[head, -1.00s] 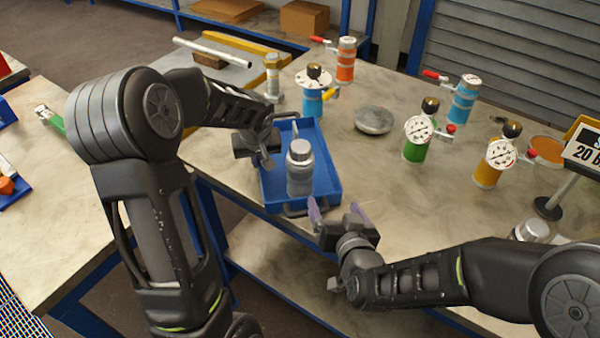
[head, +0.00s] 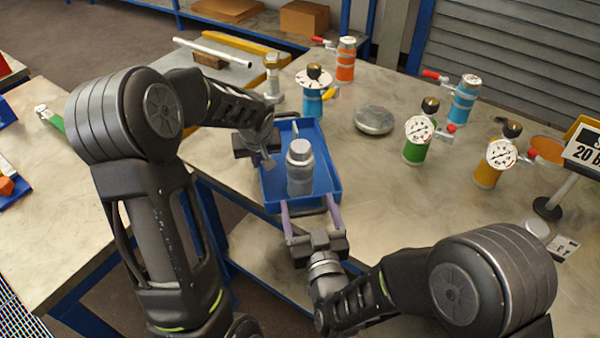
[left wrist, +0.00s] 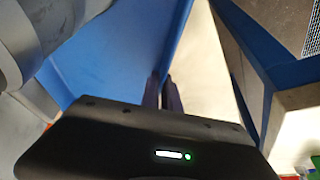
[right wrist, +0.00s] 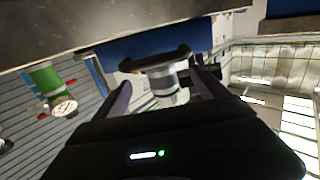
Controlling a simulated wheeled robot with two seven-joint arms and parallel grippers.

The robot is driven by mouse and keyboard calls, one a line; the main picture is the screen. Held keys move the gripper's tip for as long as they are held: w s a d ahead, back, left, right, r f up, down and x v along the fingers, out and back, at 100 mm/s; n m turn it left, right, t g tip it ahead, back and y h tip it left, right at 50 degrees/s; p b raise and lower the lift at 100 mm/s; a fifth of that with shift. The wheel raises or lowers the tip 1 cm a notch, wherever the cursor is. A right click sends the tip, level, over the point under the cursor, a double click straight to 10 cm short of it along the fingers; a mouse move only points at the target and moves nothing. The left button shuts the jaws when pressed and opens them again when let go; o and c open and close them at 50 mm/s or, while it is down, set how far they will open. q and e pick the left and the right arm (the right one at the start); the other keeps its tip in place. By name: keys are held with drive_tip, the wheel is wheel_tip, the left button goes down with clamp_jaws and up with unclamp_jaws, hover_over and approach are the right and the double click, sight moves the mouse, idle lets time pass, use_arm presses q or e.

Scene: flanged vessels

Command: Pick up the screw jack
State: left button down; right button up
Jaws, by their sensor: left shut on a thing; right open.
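A grey stepped metal cylinder (head: 300,168), which I take to be the screw jack, stands upright in the blue tray (head: 328,180). My left gripper (head: 268,162) is at the tray's left side. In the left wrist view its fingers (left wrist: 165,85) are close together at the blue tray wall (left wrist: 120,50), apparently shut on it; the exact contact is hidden. My right gripper (head: 309,209) is open at the tray's near end, one finger on each side of the dark handle. The handle (right wrist: 155,60) also shows in the right wrist view, between the fingers.
A blue gauge vessel (head: 312,95) and a silver fitting (head: 272,78) stand behind the tray. A round grey disc (head: 374,119), a green gauge vessel (head: 415,148) and an orange one (head: 487,170) stand to its right. The table between tray and vessels is clear.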

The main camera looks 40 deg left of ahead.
sight(303, 185)
drive_tip(key=shift+x, duration=2.8)
drive_tip(key=shift+w, duration=0.1)
drive_tip(key=x, duration=0.5)
drive_tip(key=shift+r, duration=0.2)
drive_tip(key=shift+c, duration=0.4)
clamp_jaws()
drive_tip(key=shift+r, duration=0.1)
